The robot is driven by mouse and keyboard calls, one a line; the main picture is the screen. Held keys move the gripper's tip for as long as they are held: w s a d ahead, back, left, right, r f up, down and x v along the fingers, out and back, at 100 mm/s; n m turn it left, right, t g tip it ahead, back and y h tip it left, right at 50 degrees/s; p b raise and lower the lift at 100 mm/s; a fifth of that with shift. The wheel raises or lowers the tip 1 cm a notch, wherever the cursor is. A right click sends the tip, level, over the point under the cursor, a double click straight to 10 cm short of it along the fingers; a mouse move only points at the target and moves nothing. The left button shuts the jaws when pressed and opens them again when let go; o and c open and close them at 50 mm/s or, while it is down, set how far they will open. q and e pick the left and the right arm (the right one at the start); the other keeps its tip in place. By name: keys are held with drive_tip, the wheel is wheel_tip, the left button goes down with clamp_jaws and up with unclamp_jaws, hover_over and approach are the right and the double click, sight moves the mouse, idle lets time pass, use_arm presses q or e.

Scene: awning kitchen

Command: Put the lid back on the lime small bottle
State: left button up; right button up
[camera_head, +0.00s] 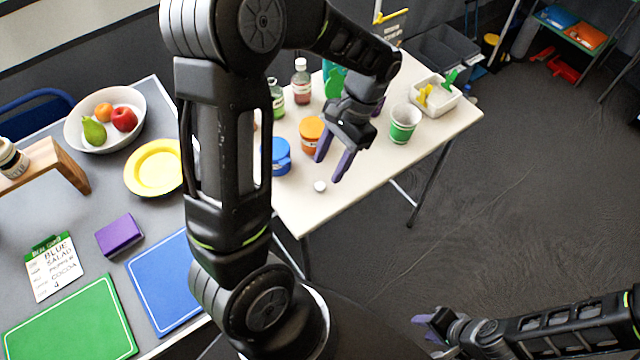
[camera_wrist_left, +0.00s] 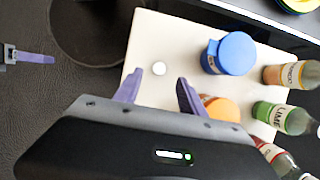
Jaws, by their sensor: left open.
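The lime small bottle (camera_head: 276,100) is green and stands on the white table's back left part. Its LIME label shows in the left wrist view (camera_wrist_left: 285,118). A small round white lid (camera_head: 320,186) lies alone near the table's front edge; it also shows in the left wrist view (camera_wrist_left: 159,69). My left gripper (camera_head: 332,162) is open and empty above the table, behind the lid in the head view. The lid appears between and beyond its fingertips in the wrist view. My right gripper (camera_head: 430,322) is far from the table, low at the right; its finger gap is unclear.
A blue-lidded jar (camera_head: 281,157), an orange jar (camera_head: 311,132) and a red bottle (camera_head: 301,82) stand near the lime bottle. A green-and-white cup (camera_head: 404,124) and a white bin (camera_head: 436,98) are to the right. The table around the lid is clear.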

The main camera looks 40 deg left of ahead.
sight(320, 185)
use_arm(q)
drive_tip(key=shift+x, duration=2.55)
clamp_jaws()
